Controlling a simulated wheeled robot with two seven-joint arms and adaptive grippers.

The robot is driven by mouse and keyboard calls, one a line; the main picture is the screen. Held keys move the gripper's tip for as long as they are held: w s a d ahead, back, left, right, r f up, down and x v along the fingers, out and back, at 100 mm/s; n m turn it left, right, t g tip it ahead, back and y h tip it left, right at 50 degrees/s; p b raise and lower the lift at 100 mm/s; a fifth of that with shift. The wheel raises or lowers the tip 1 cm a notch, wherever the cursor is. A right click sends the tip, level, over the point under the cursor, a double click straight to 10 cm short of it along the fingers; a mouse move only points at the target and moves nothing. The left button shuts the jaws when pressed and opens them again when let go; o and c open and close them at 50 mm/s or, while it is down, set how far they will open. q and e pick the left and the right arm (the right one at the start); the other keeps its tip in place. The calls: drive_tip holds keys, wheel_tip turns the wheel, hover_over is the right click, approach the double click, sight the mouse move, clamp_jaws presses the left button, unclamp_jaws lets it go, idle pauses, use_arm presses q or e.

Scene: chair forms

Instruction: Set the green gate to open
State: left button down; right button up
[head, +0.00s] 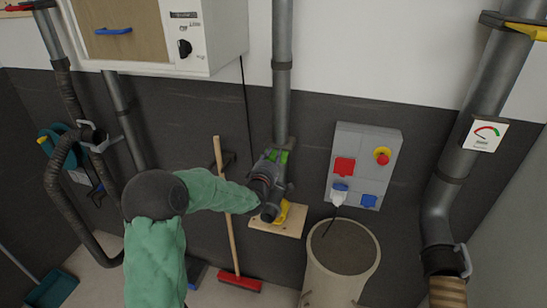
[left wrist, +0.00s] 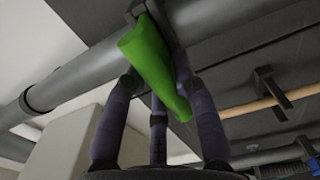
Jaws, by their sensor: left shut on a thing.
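The green gate (head: 280,156) is a bright green handle on the grey vertical pipe in the middle of the wall, partly hidden behind my left gripper (head: 272,172). In the left wrist view the green gate (left wrist: 150,62) is a long, slanted paddle fixed to the pipe, and the dark fingers of my left gripper (left wrist: 158,85) stand around it. My left gripper is shut on the green gate. The exact finger contact is partly hidden. My right gripper is not in view.
A wooden board (head: 292,221) with a yellow part lies just below the gripper. A broom (head: 226,200) leans left of it. A grey socket box (head: 375,140) and a round bin (head: 345,277) stand to the right. A white cabinet (head: 228,35) hangs above left.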

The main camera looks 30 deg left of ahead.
use_arm(q)
drive_tip(key=shift+s+d+f+b, duration=0.1)
drive_tip(key=shift+s+f+b, duration=0.1)
drive_tip(key=shift+s+b, duration=0.2)
drive_tip(key=b+v, duration=0.3)
drive_tip(key=v, duration=0.1)
drive_tip(key=shift+s+d+b, duration=0.1)
drive_tip(key=shift+s+b, duration=0.05)
drive_tip(key=shift+b, duration=0.2)
drive_tip(key=shift+f, duration=0.1)
drive_tip(key=c, duration=1)
unclamp_jaws()
drive_tip(key=shift+s, duration=0.2)
drive_tip(key=shift+r, duration=0.2)
